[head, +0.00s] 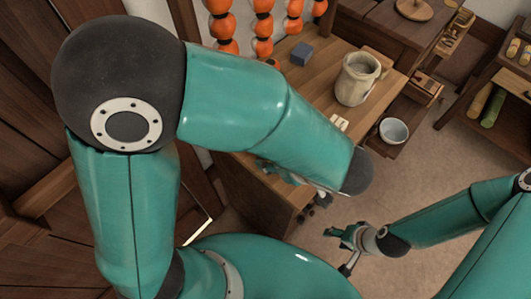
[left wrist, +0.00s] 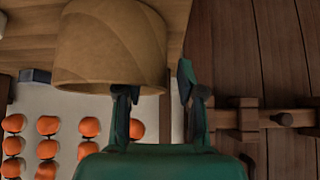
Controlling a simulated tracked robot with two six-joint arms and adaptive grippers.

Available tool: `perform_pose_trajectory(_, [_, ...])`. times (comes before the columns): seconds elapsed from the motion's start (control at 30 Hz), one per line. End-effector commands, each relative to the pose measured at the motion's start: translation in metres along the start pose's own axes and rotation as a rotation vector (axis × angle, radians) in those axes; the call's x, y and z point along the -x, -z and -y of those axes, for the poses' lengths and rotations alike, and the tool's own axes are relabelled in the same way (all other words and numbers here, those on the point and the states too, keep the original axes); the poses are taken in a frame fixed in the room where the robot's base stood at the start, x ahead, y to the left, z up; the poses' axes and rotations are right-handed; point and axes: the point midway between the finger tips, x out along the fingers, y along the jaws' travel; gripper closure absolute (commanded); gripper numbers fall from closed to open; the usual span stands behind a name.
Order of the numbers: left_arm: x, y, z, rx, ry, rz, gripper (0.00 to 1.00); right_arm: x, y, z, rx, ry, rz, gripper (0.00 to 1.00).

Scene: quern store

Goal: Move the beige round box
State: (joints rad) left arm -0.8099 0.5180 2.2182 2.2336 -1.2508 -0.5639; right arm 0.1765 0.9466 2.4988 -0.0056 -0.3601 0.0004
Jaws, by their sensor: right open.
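The beige round box (left wrist: 110,40) shows large at the upper left of the left wrist view. It does not show in the head view, where my left arm covers part of the table. My left gripper (left wrist: 157,95) is open at the box. One finger overlaps the box's lower edge in the picture, and the other is to the right of the box with a gap. I cannot tell whether the first finger touches it. My right gripper (head: 346,245) is open and empty above the floor, in front of the table.
The wooden table (head: 325,75) holds a beige jug (head: 357,80), a blue-grey block (head: 302,54) and small cream pieces (head: 340,122). A bowl (head: 394,130) sits to the right, lower down. Orange strings (head: 263,25) hang on the wall.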

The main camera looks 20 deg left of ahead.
Motion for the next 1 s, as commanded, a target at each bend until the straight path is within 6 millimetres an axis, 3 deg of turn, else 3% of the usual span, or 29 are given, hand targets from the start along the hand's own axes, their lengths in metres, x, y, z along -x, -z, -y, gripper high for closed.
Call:
perform_pose_trajectory(0.2, [0.047, 0.000, -0.001, 0.000, -0.006, 0.001, 0.62, 0.005, 0.000, 0.002, 0.000, 0.000, 0.000, 0.45])
perform_pose_trajectory(0.4, [0.076, 0.000, -0.001, 0.000, -0.003, 0.000, 0.62, 0.007, 0.000, 0.002, 0.000, 0.000, 0.000, 0.45])
perform_pose_trajectory(0.6, [0.085, 0.000, 0.000, -0.001, -0.001, -0.001, 0.62, 0.007, 0.000, 0.003, 0.000, 0.000, 0.000, 0.45])
perform_pose_trajectory(1.0, [0.085, 0.000, 0.000, -0.001, -0.001, -0.001, 0.62, 0.007, 0.000, 0.003, 0.000, 0.000, 0.000, 0.45])
